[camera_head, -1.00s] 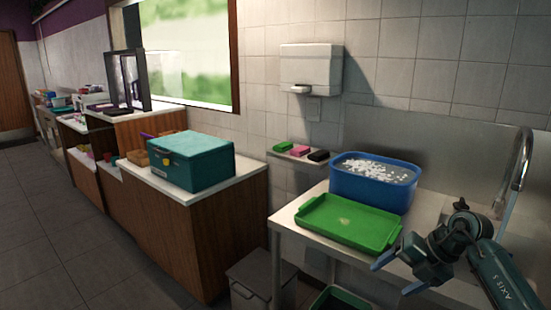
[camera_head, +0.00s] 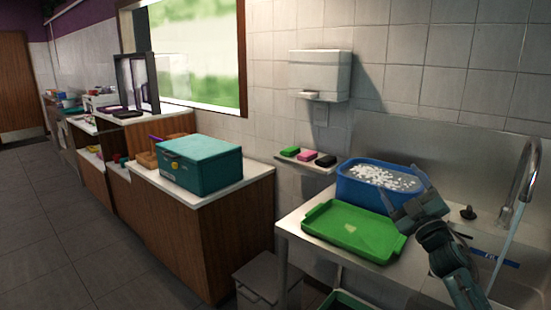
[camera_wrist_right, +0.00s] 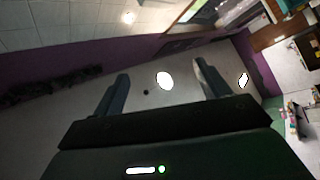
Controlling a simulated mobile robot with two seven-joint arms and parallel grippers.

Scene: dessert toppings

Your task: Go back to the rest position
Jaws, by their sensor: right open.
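My right gripper (camera_head: 402,187) is raised over the right end of the counter, its fingers pointing up. In the head view it overlaps the right side of the blue tub (camera_head: 350,190), in front of it. Its two fingers stand apart in the right wrist view (camera_wrist_right: 161,82), with nothing between them. That view faces the ceiling and the purple wall, tilted. My left gripper is in neither view.
A green tray (camera_head: 345,238) lies on the metal counter (camera_head: 291,222), beside the tub of white foamy water. A faucet (camera_head: 528,175) stands over the sink at right. Small sponges rest on a wall shelf (camera_head: 305,163). A teal box (camera_head: 200,165) sits on the left counter.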

